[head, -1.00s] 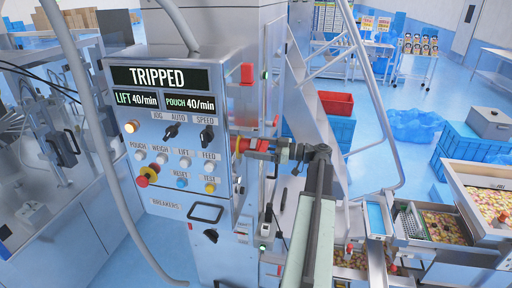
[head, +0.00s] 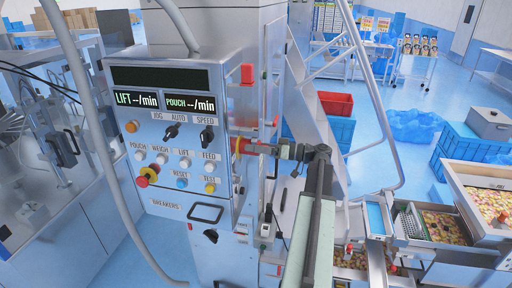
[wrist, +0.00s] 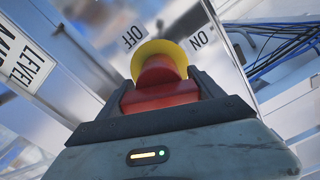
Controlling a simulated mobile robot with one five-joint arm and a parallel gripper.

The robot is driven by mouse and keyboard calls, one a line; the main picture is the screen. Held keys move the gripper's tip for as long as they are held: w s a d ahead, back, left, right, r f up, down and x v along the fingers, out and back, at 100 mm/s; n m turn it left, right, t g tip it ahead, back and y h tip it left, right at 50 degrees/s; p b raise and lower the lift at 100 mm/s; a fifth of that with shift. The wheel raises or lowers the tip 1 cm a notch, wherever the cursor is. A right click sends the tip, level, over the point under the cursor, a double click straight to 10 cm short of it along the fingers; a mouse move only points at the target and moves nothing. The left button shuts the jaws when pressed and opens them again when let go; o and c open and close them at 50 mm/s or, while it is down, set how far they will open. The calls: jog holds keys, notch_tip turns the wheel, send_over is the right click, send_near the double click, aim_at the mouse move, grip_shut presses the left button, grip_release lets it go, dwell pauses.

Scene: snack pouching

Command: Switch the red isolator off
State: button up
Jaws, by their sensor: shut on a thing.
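The red isolator (head: 237,146) with its yellow collar sits on the right side of the control cabinet. It shows close up in the wrist view as a red handle (wrist: 160,94) in front of a yellow collar (wrist: 158,50). An OFF label (wrist: 132,37) is at the collar's upper left and an ON label (wrist: 202,37) at its upper right. My gripper (head: 268,149) reaches in from the right and is shut on the red handle. In the wrist view the jaws (wrist: 160,103) flank the handle on both sides. I cannot tell exactly where the handle points.
The cabinet's top display (head: 163,77) is blank. The LIFT display (head: 137,101) and POUCH display (head: 190,104) read "--/min". Below are switches, buttons and a red emergency knob (head: 147,175). A stair rail (head: 365,90) and trays of snacks (head: 485,205) stand to the right.

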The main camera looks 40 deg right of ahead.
jog(key=m, duration=0.5)
dwell(0.6)
jog(key=o, duration=1.4)
jog(key=shift+c, duration=0.2)
jog(key=shift+s+d, duration=0.25)
jog(key=shift+d, duration=0.05)
jog(key=v, duration=0.7)
jog(key=shift+s+f, duration=0.1)
